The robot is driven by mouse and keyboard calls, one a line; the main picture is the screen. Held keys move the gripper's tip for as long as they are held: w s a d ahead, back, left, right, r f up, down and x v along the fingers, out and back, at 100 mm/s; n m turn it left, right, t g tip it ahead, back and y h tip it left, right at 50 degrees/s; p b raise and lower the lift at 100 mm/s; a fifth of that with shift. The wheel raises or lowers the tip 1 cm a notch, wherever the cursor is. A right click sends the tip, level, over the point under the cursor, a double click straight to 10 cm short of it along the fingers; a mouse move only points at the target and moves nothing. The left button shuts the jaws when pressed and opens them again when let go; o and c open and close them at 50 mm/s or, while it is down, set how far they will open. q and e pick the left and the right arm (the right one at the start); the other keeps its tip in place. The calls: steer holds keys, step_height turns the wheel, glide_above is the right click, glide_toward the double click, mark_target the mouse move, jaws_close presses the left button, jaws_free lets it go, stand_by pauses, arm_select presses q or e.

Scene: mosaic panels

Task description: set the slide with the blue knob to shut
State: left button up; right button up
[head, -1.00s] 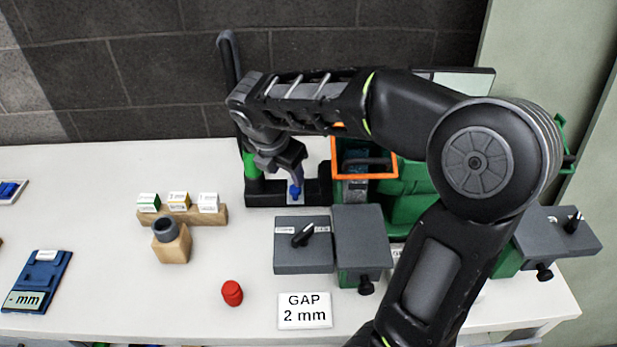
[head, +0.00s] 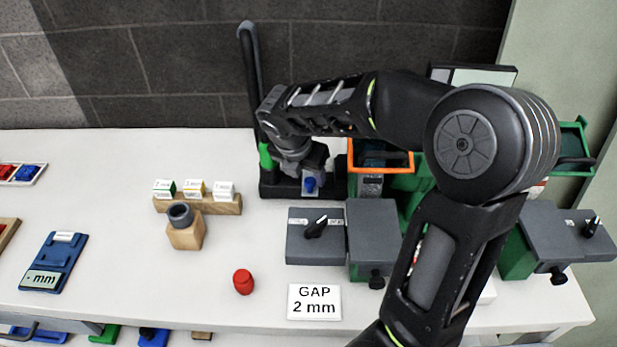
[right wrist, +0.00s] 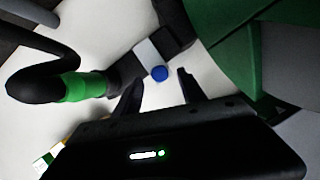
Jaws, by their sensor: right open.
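The blue knob (head: 310,184) sits on a light slide plate (head: 308,173) in a black base (head: 334,185) at the back of the table. In the right wrist view the blue knob (right wrist: 159,74) lies at the end of the light slide strip (right wrist: 148,53), just beyond and between my fingertips. My right gripper (right wrist: 158,88) is open and empty. In the head view the right gripper (head: 304,165) is directly above and behind the knob, and my wrist hides part of the base. I cannot tell whether the fingers touch the knob. My left gripper is not in view.
A black lever with a green collar (head: 265,157) stands close left of the gripper. An orange-framed bin (head: 381,170) and grey boxes (head: 316,236) are to the right. A wooden block with small cartons (head: 197,204) is left.

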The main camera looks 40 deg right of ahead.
steer(key=shift+x, duration=1.25)
jaws_close()
steer(key=shift+w, duration=0.1)
stand_by(0.4)
